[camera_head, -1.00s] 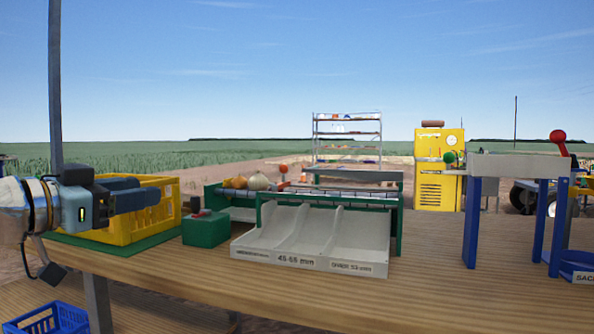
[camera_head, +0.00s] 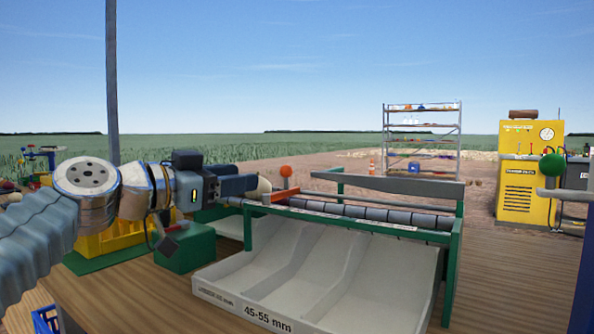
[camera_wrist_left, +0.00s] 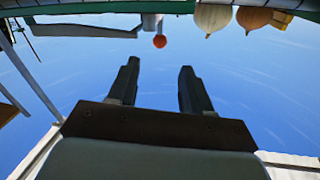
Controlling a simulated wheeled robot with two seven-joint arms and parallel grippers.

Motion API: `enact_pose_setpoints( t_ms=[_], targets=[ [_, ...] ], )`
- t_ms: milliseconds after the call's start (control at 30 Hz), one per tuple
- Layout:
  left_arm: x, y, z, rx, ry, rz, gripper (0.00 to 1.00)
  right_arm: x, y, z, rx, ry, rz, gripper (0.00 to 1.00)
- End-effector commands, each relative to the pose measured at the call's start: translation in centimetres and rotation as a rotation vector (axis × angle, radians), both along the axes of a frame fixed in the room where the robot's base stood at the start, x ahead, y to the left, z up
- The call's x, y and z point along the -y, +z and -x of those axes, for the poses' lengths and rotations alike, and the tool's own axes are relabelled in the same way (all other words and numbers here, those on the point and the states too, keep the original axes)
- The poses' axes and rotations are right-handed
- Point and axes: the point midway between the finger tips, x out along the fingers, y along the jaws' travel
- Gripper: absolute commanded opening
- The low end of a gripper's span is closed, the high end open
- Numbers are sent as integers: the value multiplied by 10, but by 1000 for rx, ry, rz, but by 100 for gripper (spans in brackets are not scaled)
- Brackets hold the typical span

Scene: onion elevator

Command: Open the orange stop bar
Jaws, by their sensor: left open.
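The orange stop bar (camera_head: 284,195) lies at the left end of the dark roller row on the green-framed sorter, with an orange ball knob (camera_head: 286,171) standing above it. My left gripper (camera_head: 254,184) is just left of the knob, pointing right, with no contact visible. In the left wrist view the knob (camera_wrist_left: 160,41) hangs beyond and between the two spread fingertips (camera_wrist_left: 160,68), and the gap between them is empty. The bar itself is hard to make out there. My right gripper does not show.
A pale chute tray (camera_head: 300,270) fills the front of the sorter. A green box (camera_head: 188,250) and a yellow crate (camera_head: 92,246) stand below my left arm. Onions (camera_wrist_left: 214,18) show near the knob in the wrist view. A yellow machine (camera_head: 528,170) stands at back right.

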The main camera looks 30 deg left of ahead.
Motion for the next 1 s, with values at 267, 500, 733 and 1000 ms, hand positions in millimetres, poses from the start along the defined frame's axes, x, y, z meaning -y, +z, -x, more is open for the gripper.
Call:
enact_pose_setpoints(
  t_ms=[267,500,733,1000],
  targets=[
    [17,0,-61,-4,-1,0,49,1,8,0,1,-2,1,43],
    [29,1,-103,-2,-1,-1,49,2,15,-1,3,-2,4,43],
    [33,0,-118,-1,1,0,49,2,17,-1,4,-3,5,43],
    [33,0,-119,-1,0,-1,45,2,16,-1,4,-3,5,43]
  ],
)
